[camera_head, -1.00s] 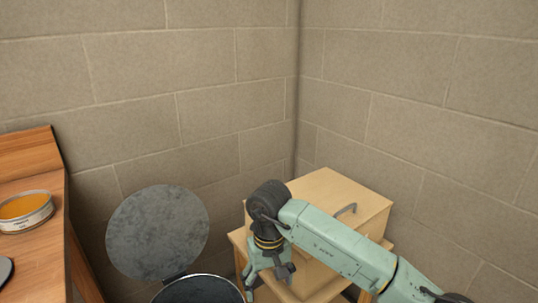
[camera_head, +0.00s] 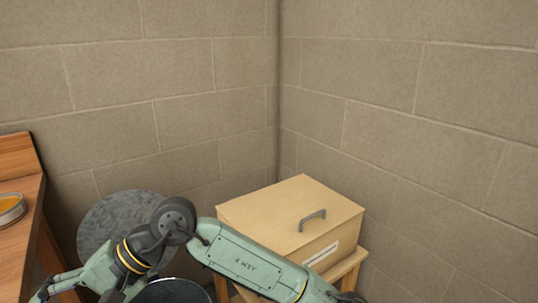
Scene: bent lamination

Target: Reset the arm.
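My arm reaches in from the bottom right, pale green with a dark round joint, and bends down toward the lower left. My gripper (camera_head: 42,294) is at the bottom left edge of the view, beside the wooden counter. Only part of its dark fingers shows, and I cannot tell whether they are open or shut. No held object is visible.
A bin (camera_head: 172,291) with its round grey lid (camera_head: 107,218) raised stands behind my arm. A wooden box (camera_head: 270,215) with a grey handle sits on a small wooden stand (camera_head: 351,268) in the corner. A wooden counter (camera_head: 25,235) with a round tin (camera_head: 10,209) is at left. Block walls close the back.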

